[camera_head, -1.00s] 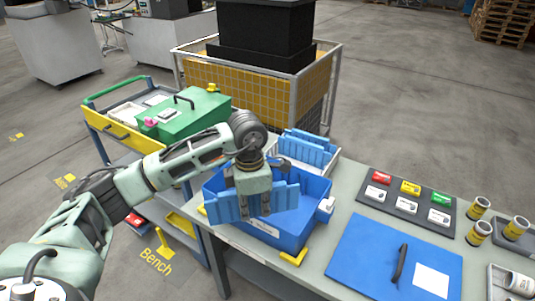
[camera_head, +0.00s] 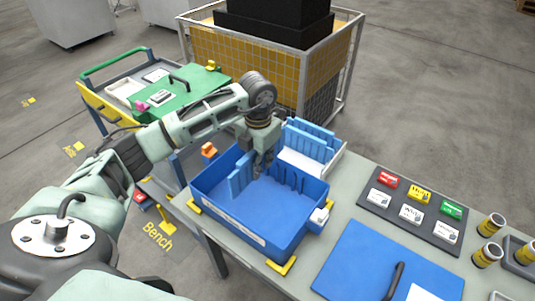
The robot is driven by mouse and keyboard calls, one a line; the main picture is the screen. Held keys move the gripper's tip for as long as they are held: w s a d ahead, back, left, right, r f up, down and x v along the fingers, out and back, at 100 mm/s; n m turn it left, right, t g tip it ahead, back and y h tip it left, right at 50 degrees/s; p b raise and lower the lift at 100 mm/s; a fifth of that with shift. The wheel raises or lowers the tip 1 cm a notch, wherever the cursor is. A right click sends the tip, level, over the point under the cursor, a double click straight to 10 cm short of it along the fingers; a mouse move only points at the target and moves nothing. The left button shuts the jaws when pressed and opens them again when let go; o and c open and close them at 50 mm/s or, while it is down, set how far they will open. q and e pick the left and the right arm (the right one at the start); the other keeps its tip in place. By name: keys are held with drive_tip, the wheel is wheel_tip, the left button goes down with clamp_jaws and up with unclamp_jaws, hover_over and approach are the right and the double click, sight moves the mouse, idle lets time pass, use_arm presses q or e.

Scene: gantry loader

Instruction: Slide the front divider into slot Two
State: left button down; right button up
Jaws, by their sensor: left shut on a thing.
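The blue bin (camera_head: 262,240) stands open on the bench, with upright slot ribs (camera_head: 290,178) along its far inner wall. My left gripper (camera_head: 263,168) points down over the far left part of the bin. It is shut on a light blue divider (camera_head: 240,178), which stands upright at a slant beside the fingers. The gripper hides part of the divider, and I cannot tell whether its lower edge sits in a slot. Slot labels are not readable. My right gripper is not in view.
A white rack with more light blue dividers (camera_head: 312,138) stands behind the bin. A blue lid (camera_head: 365,262) lies at the front right. A dark tray of coloured labels (camera_head: 412,210) and several cans are further right. Yellow corner stops (camera_head: 281,266) edge the bin.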

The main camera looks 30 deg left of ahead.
use_arm(q)
drive_tip(key=shift+f, duration=0.15)
drive_tip(key=shift+s+f+b, duration=0.6)
drive_tip(key=shift+w+f+b, duration=0.15)
drive_tip(key=shift+f+b, duration=0.35)
drive_tip(key=shift+f, duration=0.3)
drive_tip(key=shift+w+f, duration=0.1)
drive_tip(key=shift+f, duration=0.4)
drive_tip(key=shift+b, duration=0.3)
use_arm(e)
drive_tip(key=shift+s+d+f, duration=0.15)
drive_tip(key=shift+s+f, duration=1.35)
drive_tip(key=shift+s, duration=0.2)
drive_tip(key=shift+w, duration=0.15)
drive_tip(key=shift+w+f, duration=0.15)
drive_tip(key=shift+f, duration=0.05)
